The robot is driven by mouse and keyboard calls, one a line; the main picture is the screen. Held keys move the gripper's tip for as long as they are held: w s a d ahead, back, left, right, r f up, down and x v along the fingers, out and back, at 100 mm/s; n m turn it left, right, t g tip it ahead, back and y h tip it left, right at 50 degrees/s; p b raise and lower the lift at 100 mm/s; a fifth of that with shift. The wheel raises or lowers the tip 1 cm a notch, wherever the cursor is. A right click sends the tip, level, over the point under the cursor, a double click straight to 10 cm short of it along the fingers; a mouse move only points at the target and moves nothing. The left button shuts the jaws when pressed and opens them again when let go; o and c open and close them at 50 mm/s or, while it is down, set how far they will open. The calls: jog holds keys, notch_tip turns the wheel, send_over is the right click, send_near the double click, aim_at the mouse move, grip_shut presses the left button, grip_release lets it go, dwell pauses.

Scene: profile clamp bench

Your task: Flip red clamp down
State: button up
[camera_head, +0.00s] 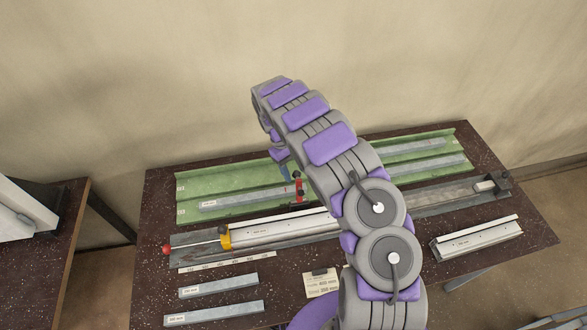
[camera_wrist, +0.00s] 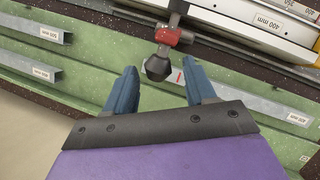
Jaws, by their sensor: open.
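The red clamp (camera_head: 298,187) stands at the far side of the long grey fixture, near the middle of the bench, and looks upright in the head view. In the wrist view its red body (camera_wrist: 172,37) shows at the top centre with a black tip (camera_wrist: 158,68) pointing toward my gripper. My gripper (camera_wrist: 159,70) is open, with one blue finger on each side of the black tip. I cannot tell whether either finger touches it. In the head view my gripper (camera_head: 284,160) is partly hidden behind my arm.
A light profile labelled 400 mm (camera_wrist: 270,22) lies along the fixture (camera_head: 190,240). A green tray (camera_head: 185,202) with grey profiles is behind it. A yellow block (camera_head: 225,238) and red knob (camera_head: 166,249) are at the left end. Loose profiles (camera_head: 215,285) lie in front.

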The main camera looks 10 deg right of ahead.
jog(key=shift+c, duration=0.4)
grip_shut()
